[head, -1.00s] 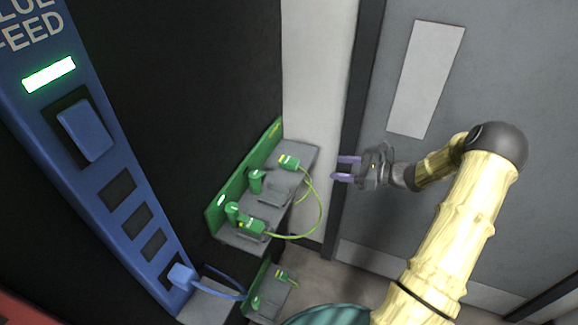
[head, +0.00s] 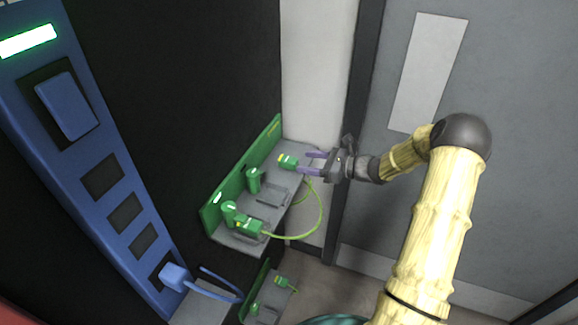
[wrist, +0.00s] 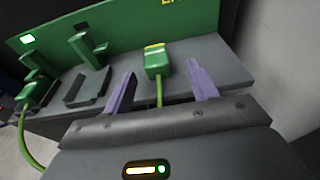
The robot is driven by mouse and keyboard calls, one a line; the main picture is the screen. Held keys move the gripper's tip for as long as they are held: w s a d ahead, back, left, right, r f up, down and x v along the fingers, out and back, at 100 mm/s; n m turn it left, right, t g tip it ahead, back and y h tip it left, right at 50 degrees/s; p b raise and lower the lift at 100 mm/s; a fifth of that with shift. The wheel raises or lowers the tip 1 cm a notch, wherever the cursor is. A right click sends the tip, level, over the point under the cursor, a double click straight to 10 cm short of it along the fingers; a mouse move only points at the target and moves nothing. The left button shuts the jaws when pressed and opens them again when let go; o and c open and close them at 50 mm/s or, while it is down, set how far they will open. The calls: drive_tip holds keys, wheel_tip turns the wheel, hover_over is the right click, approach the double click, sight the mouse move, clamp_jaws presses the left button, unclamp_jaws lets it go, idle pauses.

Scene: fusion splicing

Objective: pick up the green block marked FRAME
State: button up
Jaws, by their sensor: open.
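A small green block (head: 287,160) with a yellow patch sits at the far end of the grey shelf (head: 306,150), with a yellow-green cable running from it. In the wrist view this block (wrist: 157,62) lies between and slightly beyond my purple fingertips, apart from both. My gripper (head: 302,162) is open and empty, just right of it; its fingers also show in the wrist view (wrist: 161,72). A second green block (head: 248,227) sits at the near end of the shelf on the same cable. I cannot read the word FRAME on either block.
A green back panel (head: 243,178) runs behind the shelf. Green upright clamps (head: 253,180) and grey cradles stand along it. The cable (head: 321,208) loops off the shelf's front. A lower shelf holds similar green parts (head: 283,282). A blue panel (head: 105,175) stands at left.

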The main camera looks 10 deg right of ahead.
sight(294, 161)
drive_tip(key=shift+x, duration=0.95)
drive_tip(key=shift+a, duration=0.1)
drive_tip(key=b+x, duration=0.2)
drive_tip(key=x, duration=0.2)
drive_tip(key=shift+s+a, duration=0.15)
drive_tip(key=shift+a, duration=0.1)
drive_tip(key=shift+w+a+r, duration=0.1)
drive_tip(key=shift+w+a, duration=0.2)
drive_tip(key=shift+a, duration=0.05)
drive_tip(key=shift+c, duration=0.5)
drive_tip(key=c, duration=1)
